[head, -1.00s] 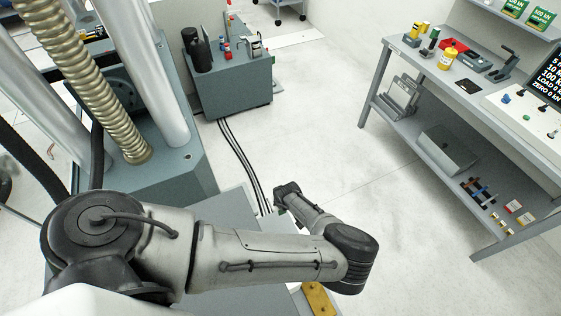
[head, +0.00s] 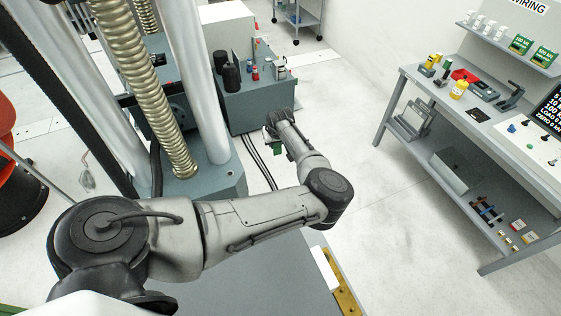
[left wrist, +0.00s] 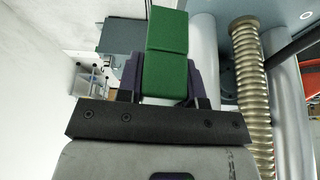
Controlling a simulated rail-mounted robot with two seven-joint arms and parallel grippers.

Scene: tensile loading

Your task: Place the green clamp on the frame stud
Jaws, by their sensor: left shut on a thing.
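The green clamp (left wrist: 167,50) is a two-block green piece in the left wrist view. My left gripper (left wrist: 167,76) is shut on it, with dark fingers on both sides of its lower block. In the head view my left gripper (head: 272,138) is small and far out, and a bit of the green clamp (head: 279,150) shows by it. It is held in the air near the load frame, right of its smooth column (head: 200,90). I cannot make out the frame stud in either view. My right gripper is not in view.
The load frame has a ribbed screw (head: 150,95) and a grey base (head: 215,182). A grey cabinet (head: 258,105) with bottles stands behind. A workbench (head: 455,120) stands at the right. Open floor (head: 380,170) lies between. Black cables (head: 262,165) run along the floor.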

